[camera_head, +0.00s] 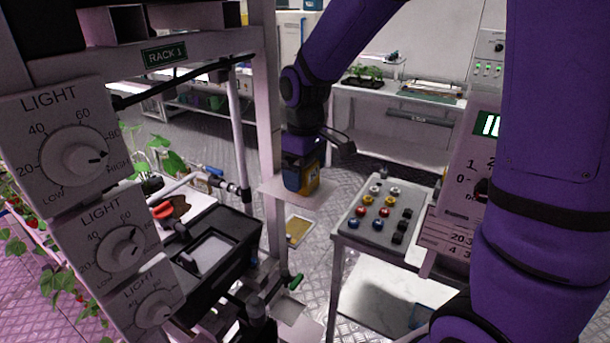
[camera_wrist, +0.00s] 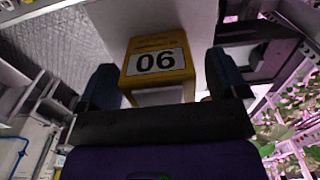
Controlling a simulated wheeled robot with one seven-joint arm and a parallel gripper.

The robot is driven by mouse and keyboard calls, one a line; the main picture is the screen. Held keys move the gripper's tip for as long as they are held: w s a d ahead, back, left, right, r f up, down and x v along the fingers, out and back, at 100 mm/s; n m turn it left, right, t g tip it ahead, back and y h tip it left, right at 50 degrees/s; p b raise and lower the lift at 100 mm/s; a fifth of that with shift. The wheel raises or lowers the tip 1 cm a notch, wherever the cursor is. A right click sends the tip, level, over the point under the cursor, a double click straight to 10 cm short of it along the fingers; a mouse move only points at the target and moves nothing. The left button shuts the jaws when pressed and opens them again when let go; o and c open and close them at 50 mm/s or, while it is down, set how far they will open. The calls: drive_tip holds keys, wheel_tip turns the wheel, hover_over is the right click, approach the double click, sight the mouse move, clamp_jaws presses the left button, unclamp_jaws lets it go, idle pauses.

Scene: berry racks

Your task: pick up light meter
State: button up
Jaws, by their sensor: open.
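The likely light meter is a small yellow box (camera_wrist: 159,58) with a white label and large dark digits. In the wrist view it sits between the two blue fingers of my gripper (camera_wrist: 162,84), with a narrow gap showing at its right side; contact at the left cannot be told. In the head view the yellow box (camera_head: 311,178) stands on a small white shelf (camera_head: 330,190) by the rack post. My gripper (camera_head: 299,176) reaches down over it from above and is open; a blue finger partly hides the box.
The rack post (camera_head: 270,120) stands just left of the shelf. A black box (camera_head: 230,228) and light dials (camera_head: 75,158) are on the left. A button panel (camera_head: 385,213) on a stand is to the right. Patterned metal floor lies between.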

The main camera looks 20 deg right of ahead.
drive_tip(key=c, duration=1.2)
drive_tip(key=shift+o, duration=0.2)
